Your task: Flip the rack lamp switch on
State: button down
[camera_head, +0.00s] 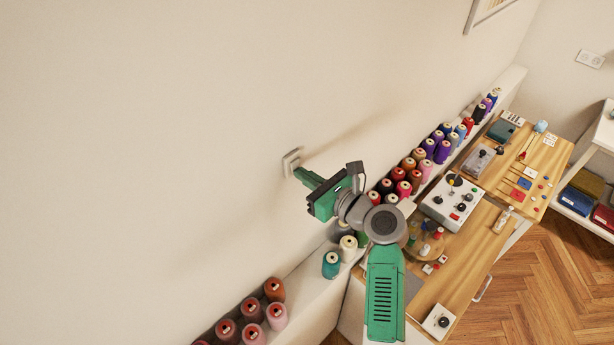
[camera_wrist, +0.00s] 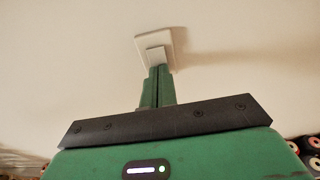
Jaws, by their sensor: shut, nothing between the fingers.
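The wall switch (camera_head: 292,161) is a small pale plate on the cream wall, left of the thread shelf. It also shows in the wrist view (camera_wrist: 172,42), with a pale rocker (camera_wrist: 153,54) low in the plate. My green gripper (camera_head: 298,174) points at the wall, and its fingertips are at the lower part of the switch. In the wrist view the fingers (camera_wrist: 157,74) are together and empty, with their tips over the rocker's lower edge. They look to be touching or very near it; I cannot tell which. The rocker's position is not clear.
Thread spools (camera_head: 331,265) stand on the white ledge below, along the wall. A wooden worktable (camera_head: 470,262) with a grey control box (camera_head: 451,200) and small tools is at the right. The wall around the switch is bare. A wall socket (camera_head: 590,59) is far right.

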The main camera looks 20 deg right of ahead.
jog(key=s+d+f, duration=0.2)
jog(key=s+d, duration=0.3)
jog(key=s, duration=0.7)
jog(key=shift+s+d, duration=0.15)
jog(key=shift+s, duration=0.15)
jog(key=shift+f, duration=0.1)
